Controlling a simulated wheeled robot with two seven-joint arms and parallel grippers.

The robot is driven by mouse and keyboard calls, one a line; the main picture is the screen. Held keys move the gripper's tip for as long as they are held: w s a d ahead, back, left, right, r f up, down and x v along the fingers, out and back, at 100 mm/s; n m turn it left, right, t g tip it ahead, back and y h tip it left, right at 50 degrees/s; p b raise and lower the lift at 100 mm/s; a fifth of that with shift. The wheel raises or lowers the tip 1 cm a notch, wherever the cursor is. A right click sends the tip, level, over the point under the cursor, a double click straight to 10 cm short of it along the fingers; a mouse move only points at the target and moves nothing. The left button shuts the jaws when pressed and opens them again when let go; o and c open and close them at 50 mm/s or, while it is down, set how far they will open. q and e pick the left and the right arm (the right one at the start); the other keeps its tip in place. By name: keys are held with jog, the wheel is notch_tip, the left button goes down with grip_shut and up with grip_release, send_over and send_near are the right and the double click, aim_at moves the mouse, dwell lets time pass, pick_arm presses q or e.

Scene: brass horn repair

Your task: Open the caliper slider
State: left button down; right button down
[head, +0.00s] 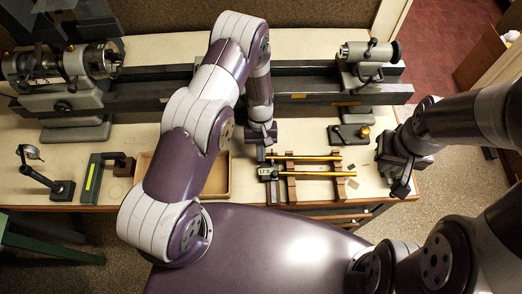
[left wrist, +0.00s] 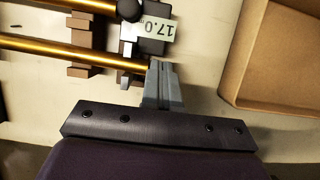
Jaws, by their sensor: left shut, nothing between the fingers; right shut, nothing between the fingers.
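The caliper's dark slider with its small display (head: 268,172) lies at the left ends of the brass rods on the table, just below my left gripper (head: 263,153). In the left wrist view the slider (left wrist: 153,32) shows upside-down digits that read about 17.0, a black knob and a grey jaw over a rod. My left gripper's fingers (left wrist: 161,80) are shut and empty, with tips close beside the display; I cannot tell whether they touch. Most of the caliper's beam is hidden or hard to make out. My right gripper (head: 402,187) is shut and empty near the table's right front edge.
Two brass rods (head: 315,174) rest on wooden supports (head: 291,188). A shallow wooden tray (head: 222,178) lies left of the caliper, partly behind my left arm. A lathe-like bench (head: 300,85) spans the back. A dial gauge stand (head: 62,188) stands at the far left.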

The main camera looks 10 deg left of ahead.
pick_arm(q)
jog(key=shift+s+d, duration=0.25)
jog(key=shift+s, duration=0.45)
jog(key=shift+s+d, duration=0.2)
jog(key=shift+s, duration=0.45)
jog(key=shift+w+r, duration=0.1)
jog(key=shift+w, duration=0.05)
